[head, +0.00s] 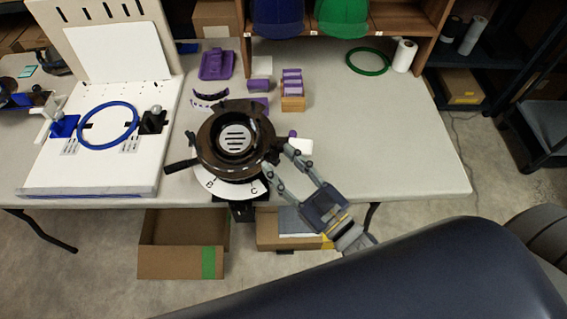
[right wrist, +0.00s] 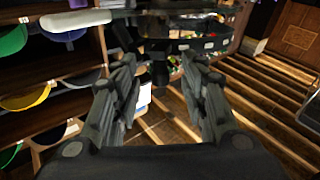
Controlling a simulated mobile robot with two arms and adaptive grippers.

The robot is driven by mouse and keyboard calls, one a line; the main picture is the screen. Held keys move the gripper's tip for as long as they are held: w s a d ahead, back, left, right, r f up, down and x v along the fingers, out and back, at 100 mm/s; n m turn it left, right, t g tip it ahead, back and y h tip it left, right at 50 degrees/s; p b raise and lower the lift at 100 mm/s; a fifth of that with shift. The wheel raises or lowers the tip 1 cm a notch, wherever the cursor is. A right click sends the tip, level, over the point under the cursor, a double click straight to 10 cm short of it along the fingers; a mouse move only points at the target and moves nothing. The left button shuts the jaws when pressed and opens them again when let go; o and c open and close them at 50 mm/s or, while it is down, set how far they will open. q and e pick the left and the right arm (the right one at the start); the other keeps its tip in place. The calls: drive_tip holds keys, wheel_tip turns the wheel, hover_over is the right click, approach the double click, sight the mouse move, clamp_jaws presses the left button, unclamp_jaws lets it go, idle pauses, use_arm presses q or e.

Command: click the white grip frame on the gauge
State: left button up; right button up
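A dark brown-black round device (head: 207,147), which I take to be the gauge, stands at the table's front edge. It has a slotted pale disc in its middle and a black handle sticking out left. A white dial plate (head: 222,188) with letters shows under its front. A small white piece (head: 302,145) lies right of it, partly behind my right gripper; I cannot tell if it is the grip frame. My right gripper (head: 277,161) is at the device's right side, fingers apart. In the right wrist view, its fingers (right wrist: 162,88) are spread, with a dark post between and beyond them. My left gripper is not in view.
A white board (head: 60,180) with a blue ring (head: 82,141) stands left. Purple parts (head: 217,64) and a small wooden block (head: 292,104) lie behind the device. A green ring (head: 352,66) and white roll (head: 404,56) are at back right. The table's right side is clear.

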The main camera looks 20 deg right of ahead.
drive_tip(key=shift+f, duration=0.1)
drive_tip(key=shift+s+d, duration=0.1)
drive_tip(key=shift+s, duration=0.15)
drive_tip(key=v, duration=1.1)
drive_tip(key=shift+s, duration=0.25)
drive_tip(key=s+d+f+m+g+h+p, duration=0.1)
drive_tip(key=d+f+m+g+h, duration=0.15)
drive_tip(key=f, duration=1.25)
drive_tip(key=s+d+f+m+g+h, duration=0.1)
drive_tip(key=d+f+g+h, duration=0.25)
drive_tip(key=f, duration=1.25)
drive_tip(key=s+d+f+g+h+p, duration=0.1)
drive_tip(key=s+f+g+h, duration=0.1)
drive_tip(key=s+f+g, duration=0.9)
drive_tip(key=s+f, duration=0.8)
drive_tip(key=f, duration=0.1)
drive_tip(key=shift+s+f, duration=0.2)
drive_tip(key=shift+s, duration=0.1)
